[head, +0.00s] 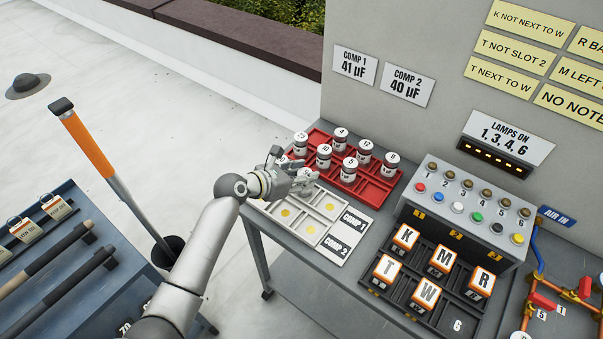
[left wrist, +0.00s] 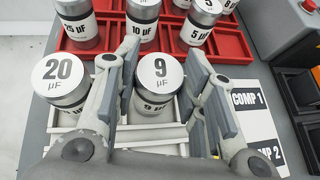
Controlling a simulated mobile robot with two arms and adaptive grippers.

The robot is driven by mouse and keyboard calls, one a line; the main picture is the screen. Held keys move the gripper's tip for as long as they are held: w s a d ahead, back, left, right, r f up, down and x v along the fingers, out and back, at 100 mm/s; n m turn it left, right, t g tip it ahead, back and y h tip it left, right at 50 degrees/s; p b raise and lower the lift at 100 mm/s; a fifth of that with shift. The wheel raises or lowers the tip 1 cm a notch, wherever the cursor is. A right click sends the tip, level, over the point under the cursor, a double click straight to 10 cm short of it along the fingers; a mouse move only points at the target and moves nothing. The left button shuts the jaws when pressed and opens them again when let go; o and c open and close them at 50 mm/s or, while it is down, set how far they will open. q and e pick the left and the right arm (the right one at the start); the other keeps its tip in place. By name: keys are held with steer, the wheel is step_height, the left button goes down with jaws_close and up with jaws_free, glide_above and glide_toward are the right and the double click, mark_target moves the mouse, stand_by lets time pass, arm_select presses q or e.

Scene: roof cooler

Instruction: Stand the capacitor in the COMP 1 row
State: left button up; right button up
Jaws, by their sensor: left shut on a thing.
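The white two-row tray (head: 321,217) has the COMP 1 label (head: 353,219) on its back row and the COMP 2 label (head: 337,246) on its front row. My left gripper (head: 292,174) is over the back left part of this tray. In the left wrist view its fingers (left wrist: 162,100) are on either side of an upright 9 µF capacitor (left wrist: 157,78), which it holds at the COMP 1 row. Whether its base touches the tray is hidden. A 20 µF capacitor (left wrist: 66,82) stands just left of it, outside the left finger. My right gripper is not in view.
The red tray (head: 372,188) behind holds several capacitors, including 10 µF (head: 323,155) and 5 µF (head: 349,170). A grey lamp box (head: 470,195) and black letter-block rack (head: 400,296) stand to the right. Wall cards read COMP 1 41 µF (head: 355,65) and COMP 2 40 µF (head: 406,85).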

arm_select(q)
steer(key=shift+f, duration=0.1)
steer(key=o, duration=1.1)
steer(key=v, duration=1.2)
